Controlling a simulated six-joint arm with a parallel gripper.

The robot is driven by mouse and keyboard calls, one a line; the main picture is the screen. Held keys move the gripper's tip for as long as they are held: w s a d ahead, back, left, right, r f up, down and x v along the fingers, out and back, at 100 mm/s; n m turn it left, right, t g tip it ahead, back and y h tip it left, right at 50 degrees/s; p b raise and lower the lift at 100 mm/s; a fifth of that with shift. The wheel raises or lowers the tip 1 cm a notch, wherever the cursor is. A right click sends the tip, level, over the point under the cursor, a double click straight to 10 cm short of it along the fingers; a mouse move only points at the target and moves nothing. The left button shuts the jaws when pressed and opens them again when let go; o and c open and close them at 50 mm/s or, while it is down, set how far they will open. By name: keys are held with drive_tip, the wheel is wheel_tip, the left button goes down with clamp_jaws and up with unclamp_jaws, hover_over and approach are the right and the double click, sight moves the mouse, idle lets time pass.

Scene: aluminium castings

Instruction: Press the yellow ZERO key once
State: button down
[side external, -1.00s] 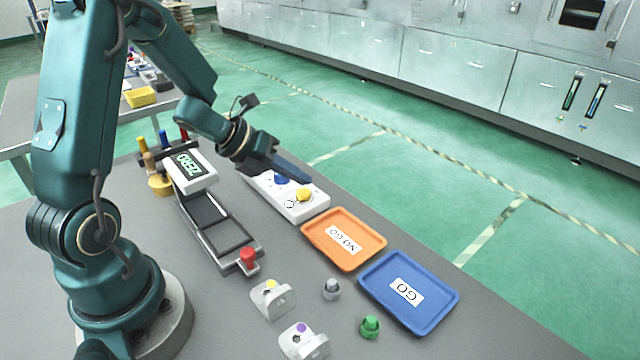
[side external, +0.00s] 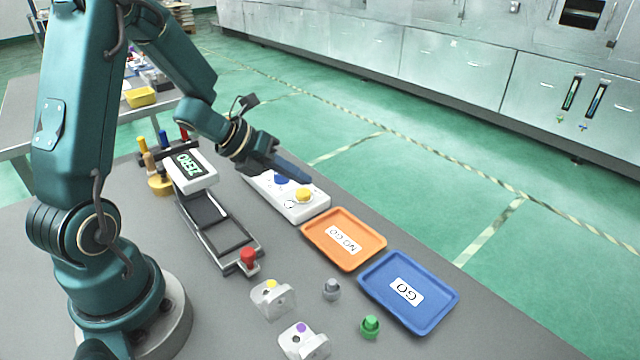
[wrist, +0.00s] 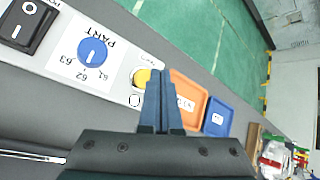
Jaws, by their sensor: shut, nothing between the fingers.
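The yellow key (side external: 304,195) is a round button at the right end of a white control box (side external: 262,186). In the wrist view the yellow key (wrist: 142,77) shows just left of my fingertips, partly hidden by them. My gripper (side external: 308,179) is shut and empty, its blue fingers pointing down and right with the tips close above the key. I cannot tell whether they touch it. In the wrist view my gripper (wrist: 162,75) shows its two fingers together.
The control box also has a blue PART dial (wrist: 92,52) and a black rocker switch (wrist: 28,22). An orange NO GO tray (side external: 372,256) and a blue GO tray (side external: 440,317) lie to the right. Castings with yellow (side external: 271,301) and purple (side external: 303,343) marks stand in front.

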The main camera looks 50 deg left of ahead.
sight(298, 194)
drive_tip(key=shift+f, duration=0.2)
drive_tip(key=shift+f, duration=0.25)
drive_tip(key=shift+f, duration=0.45)
idle(0.6)
drive_tip(key=shift+r, duration=0.9)
drive_tip(key=shift+r, duration=2.5)
drive_tip(key=shift+d, duration=0.1)
